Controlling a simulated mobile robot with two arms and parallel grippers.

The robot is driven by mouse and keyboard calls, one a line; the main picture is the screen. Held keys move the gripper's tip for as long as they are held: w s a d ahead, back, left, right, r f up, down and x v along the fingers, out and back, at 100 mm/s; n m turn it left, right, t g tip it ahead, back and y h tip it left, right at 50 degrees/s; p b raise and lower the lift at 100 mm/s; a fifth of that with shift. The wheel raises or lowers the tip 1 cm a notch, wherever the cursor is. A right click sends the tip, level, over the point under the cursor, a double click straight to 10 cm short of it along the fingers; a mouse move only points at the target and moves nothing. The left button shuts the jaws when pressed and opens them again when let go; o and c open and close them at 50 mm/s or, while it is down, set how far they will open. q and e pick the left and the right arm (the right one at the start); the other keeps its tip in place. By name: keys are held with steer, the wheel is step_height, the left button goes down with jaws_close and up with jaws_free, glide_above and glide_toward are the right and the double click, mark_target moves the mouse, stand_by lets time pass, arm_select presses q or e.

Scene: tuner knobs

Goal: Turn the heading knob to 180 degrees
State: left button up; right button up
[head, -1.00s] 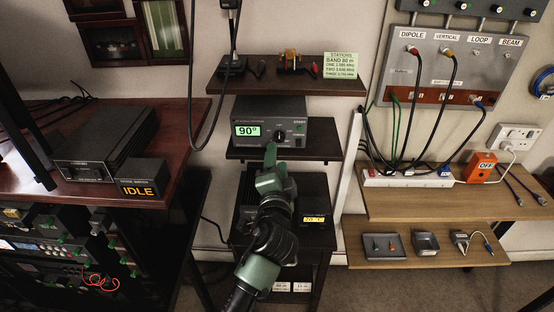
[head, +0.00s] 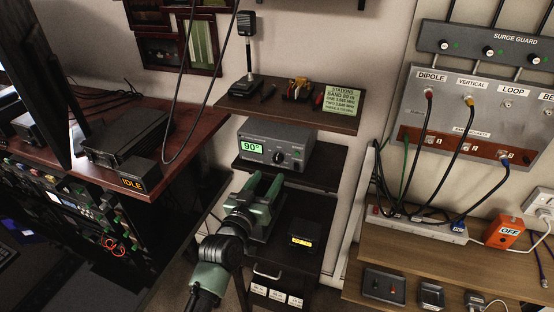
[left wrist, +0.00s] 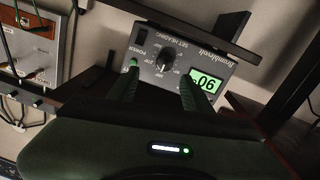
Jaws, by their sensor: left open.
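The grey heading box (head: 290,140) sits on a dark shelf, its lit green display (head: 252,146) reading 90°. Its dark heading knob (head: 277,157) is right of the display in the head view. My left gripper (head: 266,178) is open and empty, below and in front of the box, apart from the knob. In the left wrist view the box appears upside down, with the knob (left wrist: 167,56) between and beyond the two green fingers (left wrist: 158,80) and the display (left wrist: 206,84) at right. The knob's exact pointer direction is too small to tell. My right gripper is not seen.
A shelf (head: 335,120) with a microphone and a station note is above the box. A dark unit with a yellow display (head: 302,242) is below, right of my gripper. The antenna panel (head: 480,110) and its cables are at right.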

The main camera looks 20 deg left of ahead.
mark_target(277, 159)
arm_select(q)
steer(key=w, duration=0.1)
steer(key=w+a, duration=0.1)
steer(key=w, duration=0.1)
steer(key=shift+w+r+p, duration=0.1)
steer(key=shift+w+p, duration=0.05)
steer(key=shift+p, duration=0.25)
steer(key=w, duration=0.3)
steer(key=shift+w+d, duration=0.3)
steer(key=shift+d, duration=0.05)
steer(key=shift+w+d+p, duration=0.1)
steer(key=shift+w+p, duration=0.15)
steer(key=shift+p, duration=0.05)
steer(key=shift+w, duration=0.1)
jaws_close()
jaws_free()
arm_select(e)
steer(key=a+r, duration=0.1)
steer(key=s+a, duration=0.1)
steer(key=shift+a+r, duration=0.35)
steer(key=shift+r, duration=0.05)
